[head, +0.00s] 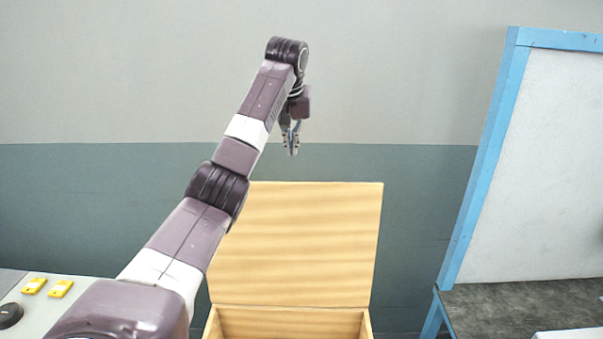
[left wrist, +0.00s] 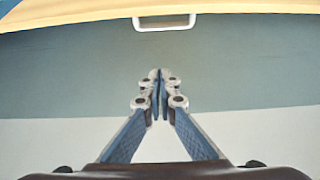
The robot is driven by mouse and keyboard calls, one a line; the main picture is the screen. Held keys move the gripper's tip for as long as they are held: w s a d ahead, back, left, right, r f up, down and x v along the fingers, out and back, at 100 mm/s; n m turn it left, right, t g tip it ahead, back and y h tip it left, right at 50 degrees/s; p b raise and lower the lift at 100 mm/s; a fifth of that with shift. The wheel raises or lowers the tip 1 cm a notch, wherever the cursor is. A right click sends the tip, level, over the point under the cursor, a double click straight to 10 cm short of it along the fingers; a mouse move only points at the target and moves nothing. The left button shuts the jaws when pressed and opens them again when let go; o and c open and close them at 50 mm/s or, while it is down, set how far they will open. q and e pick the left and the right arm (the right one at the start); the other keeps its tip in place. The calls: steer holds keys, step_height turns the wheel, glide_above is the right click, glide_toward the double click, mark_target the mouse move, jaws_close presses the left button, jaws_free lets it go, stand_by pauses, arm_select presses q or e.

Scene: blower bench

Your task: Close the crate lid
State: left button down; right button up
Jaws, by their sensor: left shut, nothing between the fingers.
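The crate lid (head: 310,245) is a light wooden panel standing raised, near upright, at the back of the wooden crate (head: 290,322). Only the top of the crate shows at the bottom of the head view. In the left wrist view a wooden edge, likely the lid (left wrist: 80,14), runs along the top, with a white handle (left wrist: 165,22) at it. My left gripper (head: 291,150) is shut and empty, pointing down above the lid's top edge in the head view. It shows also in the left wrist view (left wrist: 160,78), apart from the handle. My right gripper is not in view.
A grey panel with yellow switches (head: 47,287) and a dark knob is at the lower left. A blue-framed white board (head: 540,165) and a dark bench top (head: 520,308) stand at the right. A two-tone wall is behind the crate.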

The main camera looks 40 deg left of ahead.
arm_select(q)
step_height(320, 180, down, 9)
steer(key=p, duration=0.6)
steer(key=shift+s, duration=0.3)
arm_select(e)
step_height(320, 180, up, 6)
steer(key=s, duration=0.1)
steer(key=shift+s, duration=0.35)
arm_select(q)
steer(key=shift+f, duration=0.1)
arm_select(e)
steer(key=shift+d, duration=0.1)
